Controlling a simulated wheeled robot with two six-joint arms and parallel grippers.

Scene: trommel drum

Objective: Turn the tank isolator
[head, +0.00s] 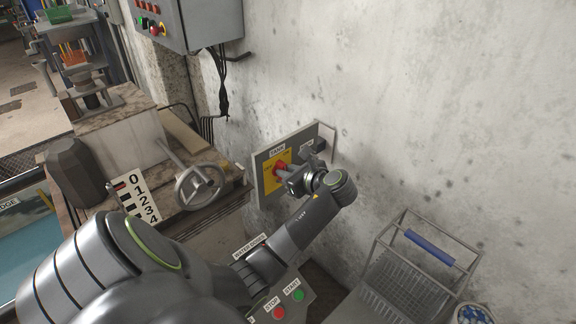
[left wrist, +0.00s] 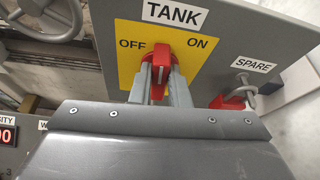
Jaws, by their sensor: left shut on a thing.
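The tank isolator is a red rotary handle (head: 279,168) on a yellow plate (head: 267,181), under a TANK label on a grey wall panel. In the left wrist view the red handle (left wrist: 161,56) stands about upright between the words OFF on the left and ON on the right. My left gripper (head: 286,177) reaches the panel from the front. Its two fingers (left wrist: 159,84) are shut on the red handle, one on each side, and hide part of it. My right gripper is not in view.
A SPARE switch with a red padlock (left wrist: 233,98) is right of the isolator. A handwheel (head: 200,187) stands left of the panel. A control box (head: 190,22) hangs above left. A wire basket (head: 410,265) is at lower right, with bare wall above it.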

